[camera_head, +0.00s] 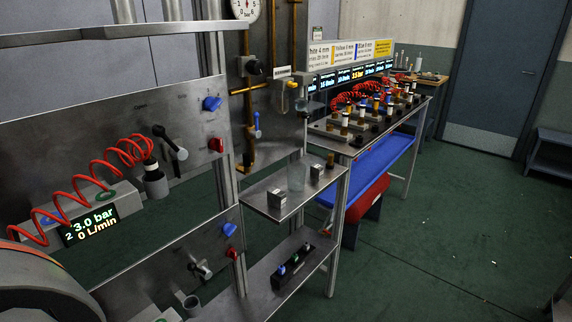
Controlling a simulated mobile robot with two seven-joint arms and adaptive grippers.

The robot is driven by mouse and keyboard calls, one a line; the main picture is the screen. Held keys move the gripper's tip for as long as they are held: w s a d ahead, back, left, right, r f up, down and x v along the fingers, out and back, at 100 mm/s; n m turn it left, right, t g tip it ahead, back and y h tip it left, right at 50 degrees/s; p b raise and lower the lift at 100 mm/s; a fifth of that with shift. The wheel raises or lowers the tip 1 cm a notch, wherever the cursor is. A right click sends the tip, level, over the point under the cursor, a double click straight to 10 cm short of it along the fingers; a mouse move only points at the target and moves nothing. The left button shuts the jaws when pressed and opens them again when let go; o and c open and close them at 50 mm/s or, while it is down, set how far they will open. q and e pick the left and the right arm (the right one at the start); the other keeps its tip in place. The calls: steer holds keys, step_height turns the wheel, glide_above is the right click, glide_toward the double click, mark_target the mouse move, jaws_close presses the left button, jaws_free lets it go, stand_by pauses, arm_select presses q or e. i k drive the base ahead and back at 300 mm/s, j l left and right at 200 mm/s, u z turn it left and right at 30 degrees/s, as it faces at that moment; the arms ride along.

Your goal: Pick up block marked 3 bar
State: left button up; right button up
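A display (90,225) at the left reads "3.0 bar" and "0 L/min". Neither of my grippers shows in the head view.
A dark rack (293,266) lies on the lower shelf. A coiled red hose (80,195) hangs at the left panel. A long bench (375,135) with fittings stands behind.

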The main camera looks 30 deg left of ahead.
mark_target(276, 198)
steer(key=i+u, duration=0.4)
steer(key=i+l+u, duration=0.1)
steer(key=i+u, duration=0.15)
steer(key=u, duration=0.15)
steer(key=i+l+u, duration=0.2)
steer(key=i+u, duration=0.15)
